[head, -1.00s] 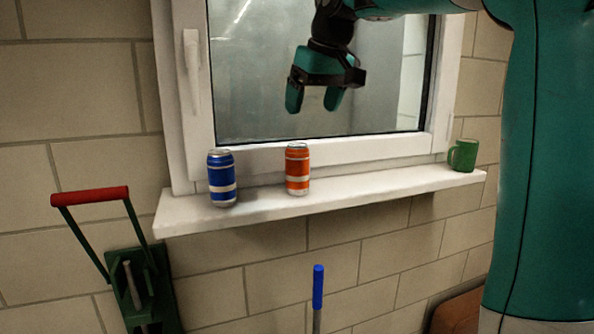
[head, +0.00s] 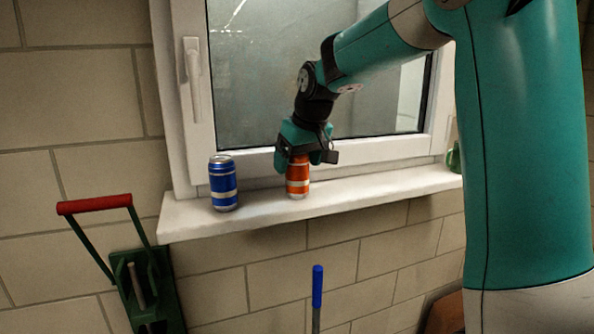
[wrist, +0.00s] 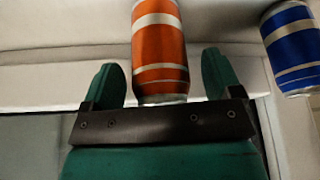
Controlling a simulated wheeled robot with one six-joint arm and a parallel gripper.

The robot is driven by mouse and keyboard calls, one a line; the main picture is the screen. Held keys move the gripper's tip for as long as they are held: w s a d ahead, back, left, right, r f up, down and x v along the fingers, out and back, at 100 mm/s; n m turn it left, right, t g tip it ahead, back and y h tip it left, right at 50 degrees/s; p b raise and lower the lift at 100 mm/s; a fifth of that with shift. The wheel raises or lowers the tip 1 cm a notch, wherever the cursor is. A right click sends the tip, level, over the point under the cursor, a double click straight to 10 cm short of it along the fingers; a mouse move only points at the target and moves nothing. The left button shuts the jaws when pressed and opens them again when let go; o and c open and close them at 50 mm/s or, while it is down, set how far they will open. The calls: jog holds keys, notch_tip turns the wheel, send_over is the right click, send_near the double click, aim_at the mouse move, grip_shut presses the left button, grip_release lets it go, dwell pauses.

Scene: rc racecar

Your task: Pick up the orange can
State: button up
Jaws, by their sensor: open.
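The orange can (head: 298,184) with silver bands stands upright on the white window sill. My gripper (head: 306,160) is open and points down over the can, hiding its upper part in the head view. In the wrist view my gripper (wrist: 160,82) has one green finger on each side of the orange can (wrist: 160,45), with visible gaps to both fingers. I cannot tell how far down the fingers reach around it.
A blue can (head: 223,184) stands on the sill (head: 260,216) to the left; it also shows in the wrist view (wrist: 294,48). A green mug (head: 454,158) is partly hidden by my arm at the right. The window frame (head: 240,158) rises behind.

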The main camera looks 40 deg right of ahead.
jog(key=c, duration=1)
